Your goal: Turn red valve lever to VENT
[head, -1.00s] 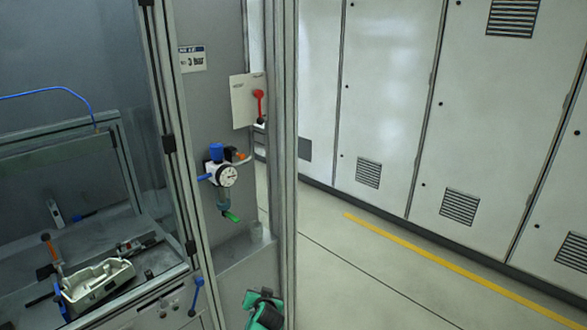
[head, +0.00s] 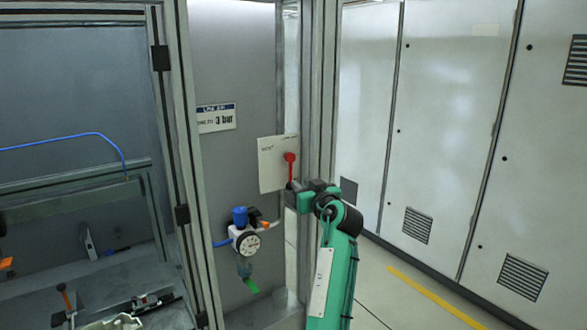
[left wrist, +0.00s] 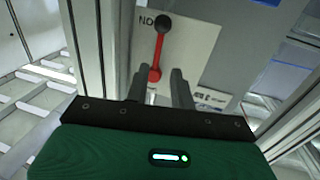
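The red valve lever (head: 290,168) is on a pale plate (head: 270,172) on the grey cabinet panel. It hangs roughly straight down from its round red hub. In the left wrist view the red lever (left wrist: 157,53) has a black knob at its far end. Lettering starting "NO" is beside that knob. My left gripper (head: 292,187) is just below the lever in the head view, partly hiding its lower end. In the left wrist view its two fingers (left wrist: 159,80) are apart, with the red hub seen between their tips. I cannot tell whether they touch it. My right gripper is not in view.
A regulator with a round gauge (head: 248,243) and blue knob is lower left on the panel. A "3 bar" label (head: 216,118) is above it. Upright frame posts (head: 322,90) stand close right of the plate. Open floor (head: 385,300) and tall cabinets are farther right.

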